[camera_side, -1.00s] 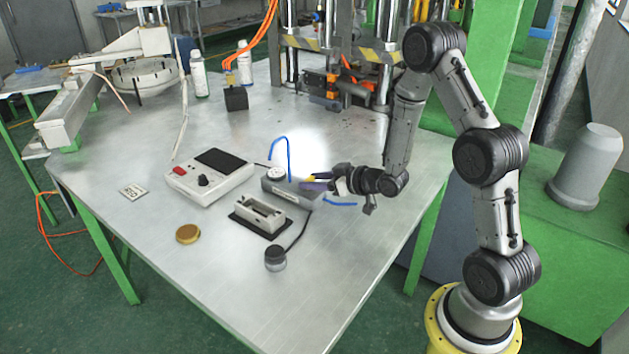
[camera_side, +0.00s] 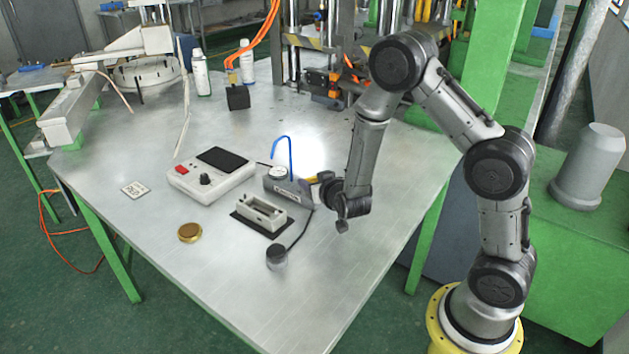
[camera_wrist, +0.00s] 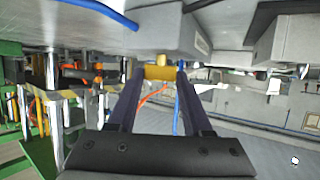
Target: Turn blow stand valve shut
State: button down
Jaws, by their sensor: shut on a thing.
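The blow stand is a grey block (camera_side: 289,190) with a round white gauge (camera_side: 278,173) on top, in the middle of the table. Its valve is a small yellow handle (camera_side: 311,179) at the block's right end, partly hidden by my gripper (camera_side: 318,187) in the side view. In the wrist view the yellow handle (camera_wrist: 160,73) sits between the two dark fingertips of my gripper (camera_wrist: 159,70), which is shut on it. The block (camera_wrist: 182,28) shows just beyond the handle there.
A control box (camera_side: 211,178) stands left of the blow stand. A grey mould frame (camera_side: 262,214) on a dark mat, a dark round knob (camera_side: 277,256) and a brass disc (camera_side: 190,232) lie in front. A blue tube (camera_side: 284,142) rises behind.

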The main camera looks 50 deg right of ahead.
jog(key=m+g+h, duration=0.1)
jog(key=m, duration=0.1)
jog(key=m+g+h, duration=0.1)
jog(key=g+h, duration=0.1)
jog(key=w+a+m+g+h, duration=0.1)
jog(key=m, duration=0.1)
jog(key=shift+m+g, duration=0.3)
jog(key=shift+w+m+g+h, duration=0.1)
jog(key=shift+m+g+h, duration=0.45)
jog(key=shift+m+g, duration=0.65)
jog(key=shift+w+m+g+h, duration=0.1)
jog(key=shift+m+g+h, duration=0.45)
jog(key=shift+m+g, duration=0.6)
jog(key=shift+g, duration=0.25)
jog(key=shift+d, duration=0.1)
jog(key=shift+c, duration=1.6)
grip_release()
jog(key=v, duration=1.4)
jog(key=shift+c, duration=0.3)
